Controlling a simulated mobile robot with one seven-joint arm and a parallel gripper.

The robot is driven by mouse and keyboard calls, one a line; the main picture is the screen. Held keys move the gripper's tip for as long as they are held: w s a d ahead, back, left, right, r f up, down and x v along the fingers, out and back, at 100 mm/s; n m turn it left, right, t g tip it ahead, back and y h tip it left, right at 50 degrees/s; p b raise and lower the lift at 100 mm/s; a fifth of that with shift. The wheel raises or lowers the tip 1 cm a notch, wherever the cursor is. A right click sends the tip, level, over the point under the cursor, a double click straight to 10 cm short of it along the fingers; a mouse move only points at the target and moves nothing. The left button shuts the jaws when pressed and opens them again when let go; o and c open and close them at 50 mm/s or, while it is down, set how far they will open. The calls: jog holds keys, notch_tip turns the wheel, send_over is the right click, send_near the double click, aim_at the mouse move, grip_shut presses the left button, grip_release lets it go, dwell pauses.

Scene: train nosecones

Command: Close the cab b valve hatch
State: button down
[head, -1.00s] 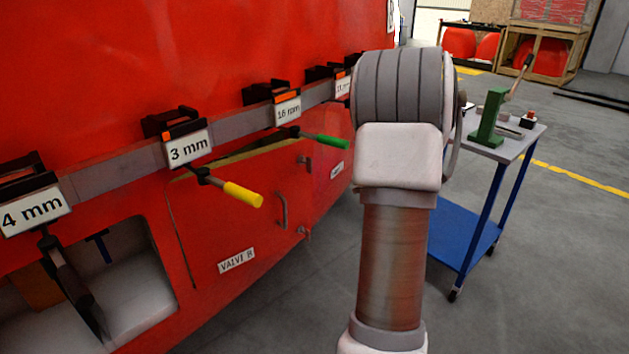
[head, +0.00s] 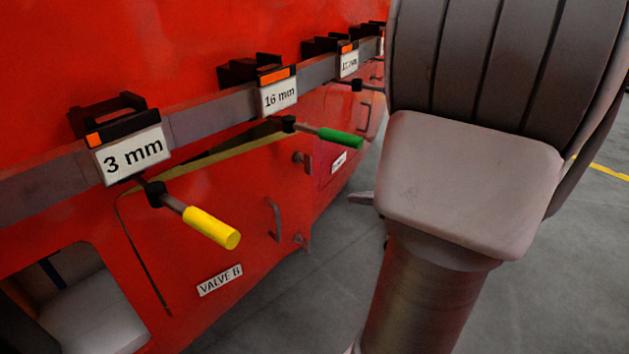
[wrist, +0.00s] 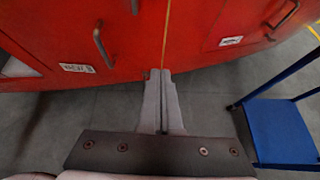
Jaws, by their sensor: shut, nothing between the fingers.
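The red cab B valve hatch (head: 215,245) carries a white "VALVE B" label and a bar handle (head: 274,219). Its pale top edge stands out from the body with a dark gap behind, so it looks ajar. In the wrist view the hatch (wrist: 60,40) fills the upper left, with its label and handle showing. A thin yellowish line there marks its right edge. My gripper (wrist: 160,73) is shut and empty, its tips just below that line; I cannot tell whether they touch. In the head view my arm hides most of the gripper; a grey tip peeks out left of it.
A rail with label plates runs above the hatch. A yellow-handled lever (head: 211,227) and a green-handled lever (head: 340,137) jut out in front. An open recess (head: 85,290) lies at left. A blue cart (wrist: 280,130) stands at right in the wrist view.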

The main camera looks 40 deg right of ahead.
jog(key=b, duration=0.3)
send_near(308, 186)
notch_tip(308, 186, down, 4)
jog(key=w, duration=0.5)
jog(key=shift+w+r, duration=0.15)
jog(key=shift+r, duration=0.2)
jog(key=shift+w, duration=0.1)
jog(key=shift+w+a, duration=0.1)
jog(key=shift+a, duration=0.05)
